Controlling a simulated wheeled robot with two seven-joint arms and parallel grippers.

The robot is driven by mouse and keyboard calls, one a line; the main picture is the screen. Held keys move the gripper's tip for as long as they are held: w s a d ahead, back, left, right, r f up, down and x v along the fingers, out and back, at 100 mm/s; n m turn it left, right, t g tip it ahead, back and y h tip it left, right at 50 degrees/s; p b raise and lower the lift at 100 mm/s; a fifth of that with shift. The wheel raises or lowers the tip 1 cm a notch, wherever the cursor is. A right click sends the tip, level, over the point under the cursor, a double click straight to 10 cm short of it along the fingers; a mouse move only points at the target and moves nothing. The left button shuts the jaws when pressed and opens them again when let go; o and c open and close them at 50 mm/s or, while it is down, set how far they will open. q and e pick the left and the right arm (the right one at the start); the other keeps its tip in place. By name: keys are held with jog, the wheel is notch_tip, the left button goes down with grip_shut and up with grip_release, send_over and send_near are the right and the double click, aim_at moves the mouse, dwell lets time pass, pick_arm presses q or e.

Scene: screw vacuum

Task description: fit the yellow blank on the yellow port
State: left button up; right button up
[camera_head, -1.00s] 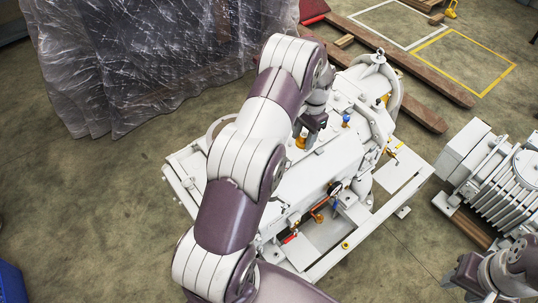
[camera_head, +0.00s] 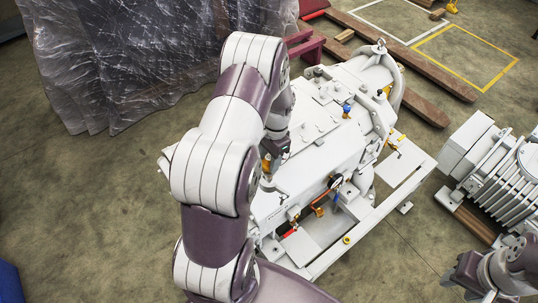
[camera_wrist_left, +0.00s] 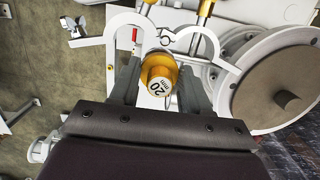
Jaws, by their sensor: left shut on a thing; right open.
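My left gripper (camera_head: 268,163) is shut on the yellow blank (camera_head: 266,165), over the left side of the white machine (camera_head: 320,140). In the left wrist view the blank (camera_wrist_left: 158,77) sits between the two dark fingers, its pale end face marked "20" turned to the camera. My right gripper (camera_head: 468,272) is open and empty at the lower right, clear of the machine. I cannot pick out the yellow port for certain. My left arm hides part of the machine's left side.
The machine's top carries a blue-capped fitting (camera_head: 347,109) and a black-capped one (camera_head: 318,72). A second ribbed grey unit (camera_head: 500,175) stands at the right. Plastic-wrapped goods (camera_head: 150,60) stand behind at the left. Wooden beams (camera_head: 420,75) lie at the back right.

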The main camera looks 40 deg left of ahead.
pick_arm(q)
jog(key=shift+w+f, duration=0.1)
jog(key=shift+f, duration=0.05)
jog(key=shift+d+f, duration=0.1)
jog(key=o, duration=1.1)
jog(key=shift+c, duration=0.2)
